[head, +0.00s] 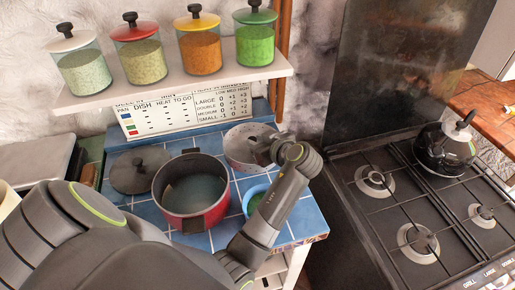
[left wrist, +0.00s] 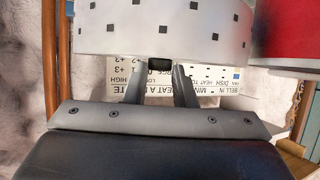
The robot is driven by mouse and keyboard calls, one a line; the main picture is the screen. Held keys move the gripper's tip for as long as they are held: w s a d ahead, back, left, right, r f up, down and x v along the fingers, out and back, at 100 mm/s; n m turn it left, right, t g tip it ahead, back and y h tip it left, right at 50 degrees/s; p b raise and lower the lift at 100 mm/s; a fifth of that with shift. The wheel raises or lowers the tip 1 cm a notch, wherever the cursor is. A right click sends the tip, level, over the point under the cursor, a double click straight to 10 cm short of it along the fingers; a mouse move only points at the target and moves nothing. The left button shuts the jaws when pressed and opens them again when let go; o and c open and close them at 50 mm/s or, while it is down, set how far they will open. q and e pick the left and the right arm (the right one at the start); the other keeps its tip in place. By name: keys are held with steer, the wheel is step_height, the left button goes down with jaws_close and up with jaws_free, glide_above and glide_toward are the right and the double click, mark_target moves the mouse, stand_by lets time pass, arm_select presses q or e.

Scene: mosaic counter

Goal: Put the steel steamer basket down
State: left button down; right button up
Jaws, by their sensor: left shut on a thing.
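The steel steamer basket (head: 243,149) is at the back right of the blue tiled counter (head: 311,219), right of the red pot. In the left wrist view the basket (left wrist: 205,30) fills the top, a pale steel wall with small dark square holes. My left gripper (head: 273,147) is at its right side; in the left wrist view the gripper (left wrist: 158,75) is shut on a small dark handle on the basket's wall. The basket looks about upright. I cannot tell whether its base touches the tiles. My right gripper is not in view.
A teal bowl (head: 250,196) sits in front, partly behind my arm. A shelf (head: 108,96) with several jars hangs above. A stove (head: 420,215) stands right.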

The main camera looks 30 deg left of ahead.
arm_select(q)
step_height(320, 180, down, 2)
steer(key=shift+f+p, duration=0.2)
steer(key=shift+p, duration=0.1)
steer(key=shift+f, duration=0.55)
steer(key=c, duration=1.5)
jaws_free()
steer(key=shift+c, duration=0.2)
steer(key=o, duration=0.4)
steer(key=shift+c, duration=0.2)
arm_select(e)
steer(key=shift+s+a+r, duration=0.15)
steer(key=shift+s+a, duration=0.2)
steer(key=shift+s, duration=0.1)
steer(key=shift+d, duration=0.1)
arm_select(q)
steer(key=shift+r, duration=0.2)
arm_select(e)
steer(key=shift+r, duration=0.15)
